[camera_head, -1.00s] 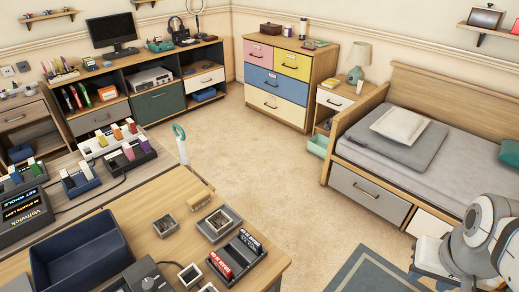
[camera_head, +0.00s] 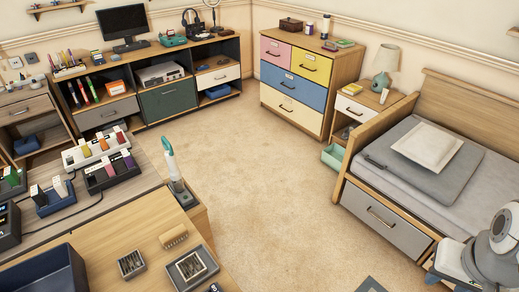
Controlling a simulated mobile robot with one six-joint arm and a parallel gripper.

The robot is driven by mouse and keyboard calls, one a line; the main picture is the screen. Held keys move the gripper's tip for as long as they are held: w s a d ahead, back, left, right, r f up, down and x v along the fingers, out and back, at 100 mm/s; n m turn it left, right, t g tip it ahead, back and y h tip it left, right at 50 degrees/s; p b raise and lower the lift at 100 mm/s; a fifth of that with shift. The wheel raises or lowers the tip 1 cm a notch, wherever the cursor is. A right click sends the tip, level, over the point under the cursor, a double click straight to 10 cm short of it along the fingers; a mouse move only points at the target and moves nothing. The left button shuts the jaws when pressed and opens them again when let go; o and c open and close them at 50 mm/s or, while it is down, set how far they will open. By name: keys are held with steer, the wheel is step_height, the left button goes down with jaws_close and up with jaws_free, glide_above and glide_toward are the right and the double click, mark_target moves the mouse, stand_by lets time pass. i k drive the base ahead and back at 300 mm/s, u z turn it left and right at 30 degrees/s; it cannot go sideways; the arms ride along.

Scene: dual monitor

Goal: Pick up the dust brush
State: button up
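A small tan block with a pale fringe of bristles, which looks like the dust brush (camera_head: 174,236), lies on the light wooden table (camera_head: 110,238) at the lower left. It lies near the table's far edge, behind two small square grey trays. Nothing touches it. Part of my grey-white arm shows at the lower right edge, well apart from the brush. My gripper is out of the picture.
Two small trays (camera_head: 131,263) (camera_head: 191,267) and a dark blue bin (camera_head: 45,272) stand on the table. A teal-and-white upright item (camera_head: 170,160) stands just beyond it. A bed (camera_head: 430,185) is at the right. The carpet (camera_head: 265,170) between is clear.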

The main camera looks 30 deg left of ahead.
mark_target(172, 235)
steer(key=z, duration=0.1)
steer(key=i, duration=2.3)
steer(key=u, duration=4.25)
steer(key=i, duration=1)
steer(key=u, duration=0.05)
